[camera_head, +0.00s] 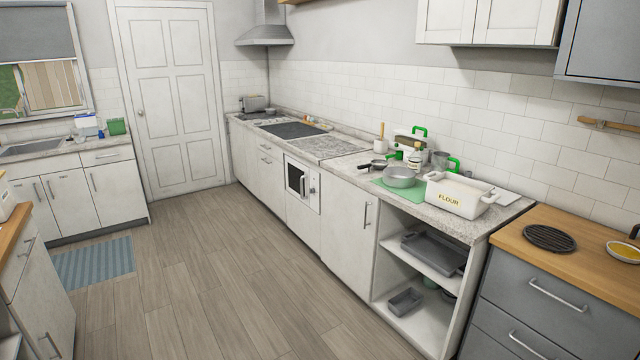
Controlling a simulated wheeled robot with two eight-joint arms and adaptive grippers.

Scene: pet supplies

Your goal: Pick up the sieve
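I cannot pick out the sieve for sure at this distance. A small dark long-handled thing (374,164) lies on the right-hand counter, and it may be the sieve or a small pan. In front of it a round grey metal bowl or pot (399,182) stands on a green mat (412,196). At the right edge a round thing with a yellow inside and a dark handle (624,251) lies on the wooden worktop, partly cut off by the frame. Neither of my grippers is in view.
A white FLOUR box (460,199), green-handled items (454,163) and a white utensil pot (381,145) crowd the grey counter (350,178). A black round trivet (549,238) lies on the wooden worktop (520,256).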

